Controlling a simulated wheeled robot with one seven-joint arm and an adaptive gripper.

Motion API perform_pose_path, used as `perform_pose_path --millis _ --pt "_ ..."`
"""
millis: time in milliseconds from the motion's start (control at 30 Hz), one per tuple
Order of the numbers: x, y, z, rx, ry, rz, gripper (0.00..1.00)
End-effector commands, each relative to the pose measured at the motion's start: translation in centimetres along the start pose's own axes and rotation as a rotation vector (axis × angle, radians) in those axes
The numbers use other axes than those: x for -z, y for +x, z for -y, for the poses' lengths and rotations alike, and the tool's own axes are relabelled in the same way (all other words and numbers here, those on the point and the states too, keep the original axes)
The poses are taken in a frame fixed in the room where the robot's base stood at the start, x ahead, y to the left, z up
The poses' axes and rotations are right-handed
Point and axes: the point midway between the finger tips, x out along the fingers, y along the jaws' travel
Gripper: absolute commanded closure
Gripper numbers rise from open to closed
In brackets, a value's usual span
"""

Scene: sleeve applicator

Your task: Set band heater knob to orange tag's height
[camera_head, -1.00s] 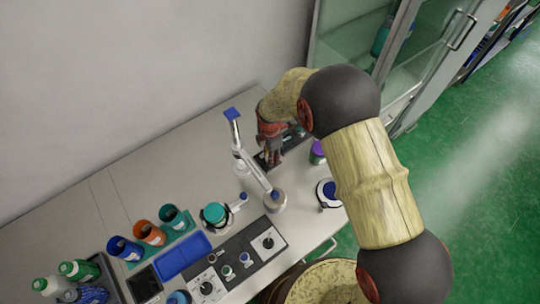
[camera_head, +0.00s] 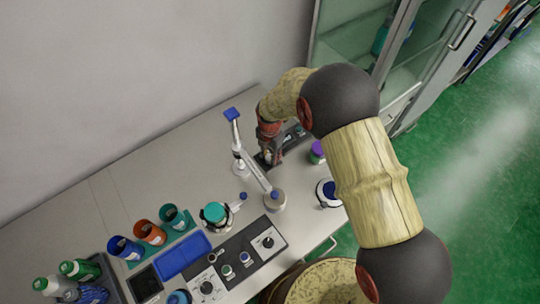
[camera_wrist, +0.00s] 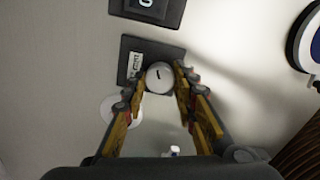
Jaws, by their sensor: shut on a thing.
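A round white knob (camera_wrist: 159,77) with a short black pointer mark sits on a small dark plate (camera_wrist: 130,50) in the wrist view. My gripper (camera_wrist: 161,80) has its two fingers on either side of this knob and is shut on it. I cannot make out an orange tag; an orange cup (camera_head: 149,232) stands at the front left of the bench.
A jointed white stand (camera_head: 253,170) with blue caps is just left of my gripper. A purple-lidded jar (camera_head: 317,152) is close on its right. A dark control panel (camera_head: 238,258) with dials lies in front. A display (camera_wrist: 147,6) sits beyond the knob. The bench's back left is clear.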

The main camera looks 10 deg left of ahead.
Motion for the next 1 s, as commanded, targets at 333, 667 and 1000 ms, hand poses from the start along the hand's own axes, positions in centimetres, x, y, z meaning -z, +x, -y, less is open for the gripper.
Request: perform_pose_path --millis 333,667,1000 --pt "0.0 0.0 -0.1 -0.002 0.001 0.001 0.65" --pt "0.0 0.0 0.0 0.000 0.001 0.000 0.54" --pt "-0.1 -1.7 -0.1 -0.004 0.001 0.002 0.54"
